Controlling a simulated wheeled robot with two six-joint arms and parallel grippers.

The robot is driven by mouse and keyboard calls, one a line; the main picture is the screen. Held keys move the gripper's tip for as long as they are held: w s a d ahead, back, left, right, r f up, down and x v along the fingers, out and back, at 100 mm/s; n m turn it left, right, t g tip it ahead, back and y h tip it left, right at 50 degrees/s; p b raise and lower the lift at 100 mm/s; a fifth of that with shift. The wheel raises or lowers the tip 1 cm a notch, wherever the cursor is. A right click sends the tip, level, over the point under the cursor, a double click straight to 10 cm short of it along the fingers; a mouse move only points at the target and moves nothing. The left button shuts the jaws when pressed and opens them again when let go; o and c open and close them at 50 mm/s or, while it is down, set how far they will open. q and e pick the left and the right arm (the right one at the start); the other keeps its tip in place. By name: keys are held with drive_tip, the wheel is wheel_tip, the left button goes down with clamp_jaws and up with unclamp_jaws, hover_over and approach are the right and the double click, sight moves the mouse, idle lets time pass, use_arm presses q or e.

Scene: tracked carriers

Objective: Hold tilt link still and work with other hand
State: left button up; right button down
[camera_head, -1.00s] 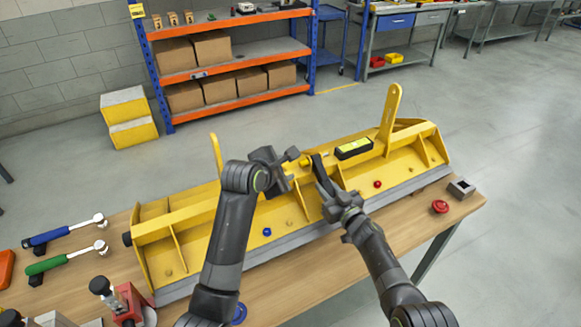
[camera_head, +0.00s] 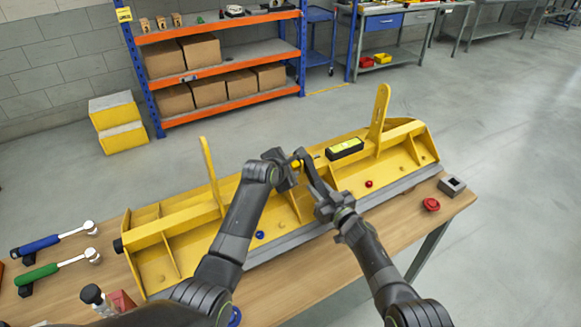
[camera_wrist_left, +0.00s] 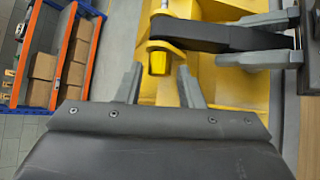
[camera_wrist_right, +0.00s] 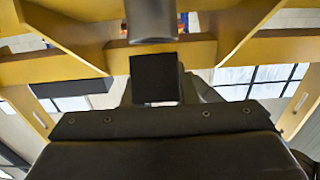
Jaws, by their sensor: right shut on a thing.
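A long yellow ribbed carrier (camera_head: 190,222) lies across the bench. My right gripper (camera_head: 319,187) is shut on a dark bar (camera_head: 308,168), which I take to be the tilt link; its far end is by the carrier's upper edge. The bar (camera_wrist_left: 215,38) also shows in the left wrist view, between the right fingers. A yellow knob (camera_wrist_left: 158,60) is by the bar's far end. In the right wrist view the bar's dark square end (camera_wrist_right: 154,78) is between the fingers.
A black level with a yellow-green vial (camera_head: 345,149) is on the carrier, between two upright yellow handles (camera_head: 378,112). Ratchets with blue (camera_head: 38,246) and green (camera_head: 38,274) handles lie at the left. A red button (camera_head: 431,205) and grey block (camera_head: 452,186) are at the right.

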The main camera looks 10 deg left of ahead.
use_arm(q)
drive_tip(key=shift+w+f, duration=0.15)
drive_tip(key=shift+w, duration=0.05)
clamp_jaws()
drive_tip(key=shift+s+a, duration=0.1)
drive_tip(key=shift+s, duration=0.05)
drive_tip(key=shift+s+a+f, duration=0.1)
drive_tip(key=shift+s+a, duration=0.45)
drive_tip(key=shift+a, duration=0.25)
drive_tip(key=shift+s+a+f, duration=0.15)
drive_tip(key=shift+s+a, duration=0.45)
drive_tip(key=shift+a, duration=0.25)
drive_tip(key=shift+s+a+f, duration=0.1)
drive_tip(key=shift+s+a, duration=0.45)
drive_tip(key=shift+a, duration=0.25)
drive_tip(key=shift+s+a+f, duration=0.2)
drive_tip(key=shift+s+a, duration=0.35)
drive_tip(key=shift+a, duration=0.2)
